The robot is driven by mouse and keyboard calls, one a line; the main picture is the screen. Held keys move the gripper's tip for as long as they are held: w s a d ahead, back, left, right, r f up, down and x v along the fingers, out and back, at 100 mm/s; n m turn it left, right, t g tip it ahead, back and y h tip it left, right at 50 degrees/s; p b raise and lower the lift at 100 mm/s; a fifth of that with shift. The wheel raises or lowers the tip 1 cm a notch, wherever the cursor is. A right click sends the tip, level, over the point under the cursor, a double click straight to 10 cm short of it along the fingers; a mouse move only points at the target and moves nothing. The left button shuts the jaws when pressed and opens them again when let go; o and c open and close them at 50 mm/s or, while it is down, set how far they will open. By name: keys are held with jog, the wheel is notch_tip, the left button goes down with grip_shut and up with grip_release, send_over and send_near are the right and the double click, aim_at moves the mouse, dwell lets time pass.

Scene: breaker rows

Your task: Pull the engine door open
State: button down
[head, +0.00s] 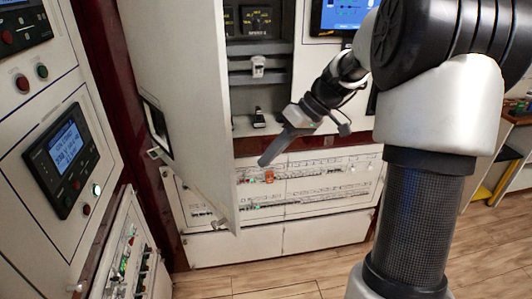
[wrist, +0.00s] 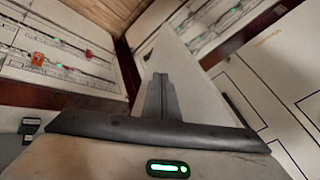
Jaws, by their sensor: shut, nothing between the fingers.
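The engine door (head: 180,80) is a tall white panel at the left of the cabinet in the head view. It stands swung out, and the cabinet's inside shows to its right. A pale panel that looks like the door (wrist: 190,75) also shows beyond the fingers in the wrist view. My gripper (head: 264,162) is right of the door's right edge, in front of the lower breaker panel. In the wrist view its dark fingers (wrist: 160,88) are together with nothing between them. Whether they touch the door cannot be told.
The lower breaker panel (head: 320,175) has rows of switches and an orange-red piece (head: 269,176). A cabinet with a display (head: 66,147) stands close at the left. A blue screen (head: 342,14) is at the top. Wooden floor (head: 290,275) is clear in front.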

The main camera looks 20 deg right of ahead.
jog(key=a+f, duration=0.5)
jog(key=a, duration=0.2)
jog(key=shift+s+a+f, duration=0.25)
jog(key=shift+s+a, duration=0.1)
jog(key=shift+s, duration=0.1)
